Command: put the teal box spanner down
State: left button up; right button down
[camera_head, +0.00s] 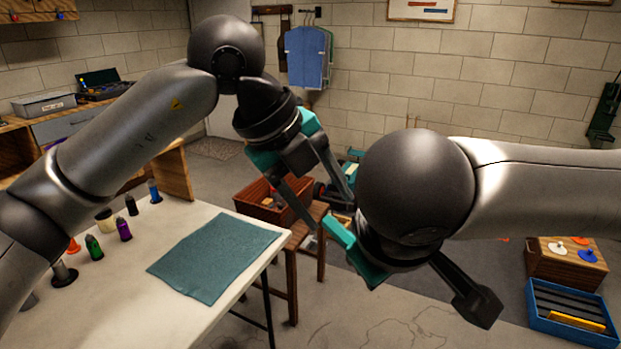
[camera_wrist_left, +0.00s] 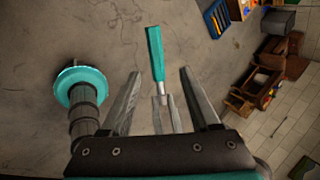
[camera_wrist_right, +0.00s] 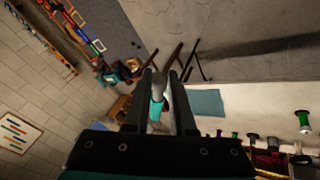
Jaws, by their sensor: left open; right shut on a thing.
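The teal box spanner has a teal handle and a silver shaft. In the left wrist view the spanner (camera_wrist_left: 155,52) lies beyond my left gripper's fingertips, its shaft pointing back between the fingers. My left gripper (camera_head: 331,212) is open; its fingers stand wide apart in the left wrist view, touching nothing that I can make out. My right gripper (camera_wrist_right: 161,74) is shut on the spanner; a silver piece and some teal (camera_wrist_right: 155,111) show between its fingers. In the head view my right wrist hides most of this grip. Both grippers are close together, beyond the table's right edge.
A teal mat (camera_head: 215,257) lies clear on the white table (camera_head: 140,318). Several small bottles stand at the table's left. A reddish-brown crate (camera_head: 262,204) rests on a wooden stool behind it. A blue tray (camera_head: 570,317) is at the far right.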

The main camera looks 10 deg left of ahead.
aim_at(346, 232)
pick_arm(q)
jog(key=x, duration=0.7)
jog(key=shift+d, duration=0.1)
jog(key=shift+c, duration=0.3)
jog(key=shift+r, duration=0.1)
grip_shut()
pick_arm(e)
jog(key=c, duration=0.7)
grip_release()
